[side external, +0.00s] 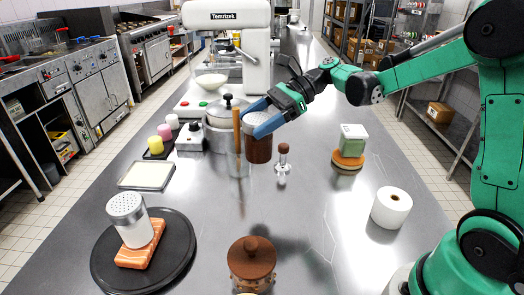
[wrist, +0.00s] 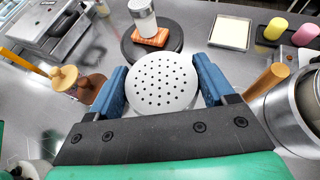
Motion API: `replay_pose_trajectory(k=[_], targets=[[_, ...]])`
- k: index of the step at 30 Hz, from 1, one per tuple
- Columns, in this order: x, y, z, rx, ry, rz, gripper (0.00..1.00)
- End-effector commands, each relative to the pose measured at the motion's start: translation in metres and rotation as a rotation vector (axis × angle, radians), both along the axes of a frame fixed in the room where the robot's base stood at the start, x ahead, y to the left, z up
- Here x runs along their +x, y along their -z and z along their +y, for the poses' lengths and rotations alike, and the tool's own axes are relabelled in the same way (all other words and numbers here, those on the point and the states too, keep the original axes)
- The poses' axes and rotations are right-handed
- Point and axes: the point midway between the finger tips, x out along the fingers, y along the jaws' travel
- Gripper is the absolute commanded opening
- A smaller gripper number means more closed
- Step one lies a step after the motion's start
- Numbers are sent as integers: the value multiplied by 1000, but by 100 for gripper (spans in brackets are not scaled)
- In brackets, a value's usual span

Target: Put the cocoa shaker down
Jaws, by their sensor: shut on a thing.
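The cocoa shaker (side external: 259,150) has a brown body and a pale perforated lid. It is upright between the blue fingers of my gripper (side external: 263,122), which is shut on it. In the wrist view its round lid (wrist: 161,84) fills the space between the two fingers, and the lid hides its body. In the side view it is over the middle of the steel counter (side external: 310,225), just behind an upright wooden stick. I cannot tell whether its base touches the counter.
A wooden stick (side external: 237,130) and a small brown-topped tool (side external: 283,160) stand close by. A lidded pot (side external: 222,112) is behind. A dark plate (side external: 103,272) holds a salmon slab (side external: 137,257) and a white shaker (side external: 130,218).

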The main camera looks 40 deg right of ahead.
Motion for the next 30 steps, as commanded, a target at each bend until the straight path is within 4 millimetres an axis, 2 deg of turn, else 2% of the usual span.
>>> replay_pose_trajectory(k=[1,4,9,14,21,30], targets=[[1,14,0,0,0,0,14],[1,39,0,0,0,0,14],[1,68,0,1,-1,0,14],[0,80,0,0,-1,0,14],[0,108,0,1,-1,0,14],[0,112,0,0,-1,0,14]])
